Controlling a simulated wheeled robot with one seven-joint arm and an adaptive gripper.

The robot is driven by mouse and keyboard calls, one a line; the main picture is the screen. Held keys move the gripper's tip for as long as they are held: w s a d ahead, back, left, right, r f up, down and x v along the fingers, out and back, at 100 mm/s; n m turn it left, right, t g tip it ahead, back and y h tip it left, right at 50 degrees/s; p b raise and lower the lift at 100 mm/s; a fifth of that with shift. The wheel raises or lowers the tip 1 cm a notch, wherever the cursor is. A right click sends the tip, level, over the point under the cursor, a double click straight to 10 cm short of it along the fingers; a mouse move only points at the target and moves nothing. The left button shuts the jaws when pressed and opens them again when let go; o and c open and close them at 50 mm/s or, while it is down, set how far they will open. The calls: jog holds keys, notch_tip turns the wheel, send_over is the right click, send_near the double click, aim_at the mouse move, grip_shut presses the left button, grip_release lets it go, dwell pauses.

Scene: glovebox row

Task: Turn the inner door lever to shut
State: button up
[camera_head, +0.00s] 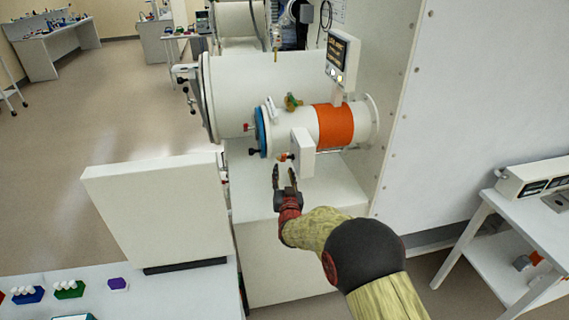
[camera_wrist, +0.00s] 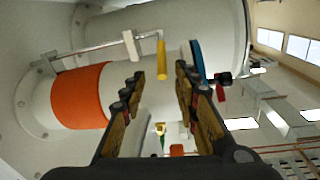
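A lever with a yellow grip (camera_wrist: 161,60) shows in the wrist view, beside a silver rod and a small white block (camera_wrist: 130,45). I take it for the inner door lever; its angle against a shut mark cannot be read. My gripper (camera_head: 283,172) is open, below the front of the white antechamber tube (camera_head: 350,116). In the wrist view the fingertips of my gripper (camera_wrist: 156,84) stand apart, with the yellow grip ahead of the gap; contact is not visible. In the head view a small orange-tipped part (camera_head: 284,156) shows just above the fingers.
The tube has an orange band (camera_head: 334,125), a blue ring (camera_head: 261,131) and a green valve (camera_head: 292,102). A white box (camera_head: 303,143) stands close to my gripper. A display (camera_head: 342,58) rises above the tube.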

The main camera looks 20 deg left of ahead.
jog(key=shift+b+x, duration=0.4)
jog(key=shift+x, duration=2.75)
jog(key=shift+a, duration=0.15)
jog(key=shift+c, duration=0.8)
grip_shut()
